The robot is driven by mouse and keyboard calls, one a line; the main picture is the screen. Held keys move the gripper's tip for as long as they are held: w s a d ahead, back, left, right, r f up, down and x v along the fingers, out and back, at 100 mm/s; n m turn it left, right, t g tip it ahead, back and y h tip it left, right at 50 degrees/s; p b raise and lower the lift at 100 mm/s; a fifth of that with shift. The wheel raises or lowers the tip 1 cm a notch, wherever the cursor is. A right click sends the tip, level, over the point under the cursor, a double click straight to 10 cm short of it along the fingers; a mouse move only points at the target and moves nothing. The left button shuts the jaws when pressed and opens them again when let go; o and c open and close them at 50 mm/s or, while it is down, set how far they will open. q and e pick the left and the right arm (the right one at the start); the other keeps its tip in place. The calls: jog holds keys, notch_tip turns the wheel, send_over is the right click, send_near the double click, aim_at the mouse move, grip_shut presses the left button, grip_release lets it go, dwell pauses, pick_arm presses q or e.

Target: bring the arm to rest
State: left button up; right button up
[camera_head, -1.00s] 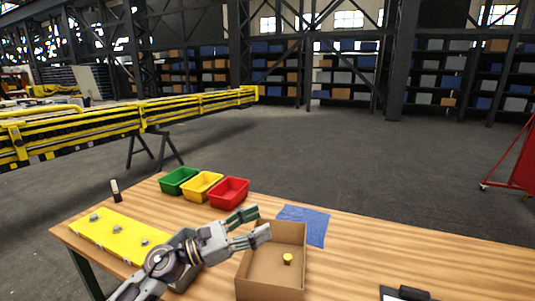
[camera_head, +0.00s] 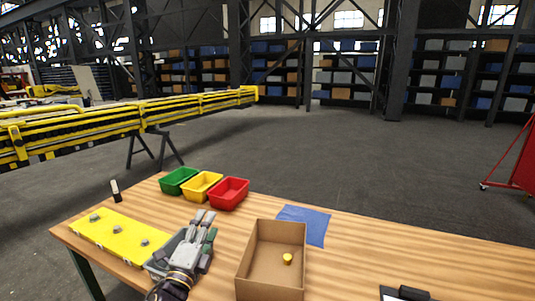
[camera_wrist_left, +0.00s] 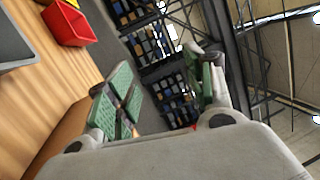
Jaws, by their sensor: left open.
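My left gripper (camera_head: 204,221) is over the table, left of the open cardboard box (camera_head: 246,264) and near the red bin. Its fingers point away from me. In the left wrist view its two green-padded fingers (camera_wrist_left: 163,85) are spread with nothing between them. The arm behind it partly hides a grey bin (camera_head: 155,264). A small yellow part (camera_head: 287,258) is inside the cardboard box. My right gripper is not in view.
Green (camera_head: 179,181), yellow (camera_head: 202,185) and red (camera_head: 229,193) bins stand along the table's far left side. A yellow plate (camera_head: 105,234) with bolts lies at the left. A blue cloth (camera_head: 313,222) lies behind the box. The table (camera_head: 420,258) is mostly bare at right.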

pick_arm(q)
jog(key=s+a+f+n+g+y, duration=0.35)
jog(key=f+n, duration=0.25)
jog(key=f, duration=0.2)
jog(key=s+a+f+n+g+y, duration=0.2)
jog(key=s+a+f+n+g, duration=0.15)
jog(key=f+n, duration=0.4)
jog(key=s+d+f+n+g+h, duration=0.1)
jog(key=s+f+n+g, duration=0.2)
jog(key=s+f+g, duration=0.5)
jog(key=s+d+f+n+g+h, duration=0.1)
jog(key=s+f+n+g, duration=0.3)
jog(key=s, duration=0.7)
notch_tip(320, 180, down, 33)
jog(key=s+m+t, duration=0.1)
jog(key=s+m, duration=0.1)
jog(key=s, duration=0.1)
jog(key=s+a+f, duration=0.2)
jog(key=s+f, duration=0.8)
jog(key=s, duration=0.1)
jog(key=s+a+f+g, duration=0.1)
jog(key=s+a+f, duration=0.1)
jog(key=s+f, duration=0.8)
jog(key=shift+s+f, duration=0.3)
jog(key=shift+s, duration=0.15)
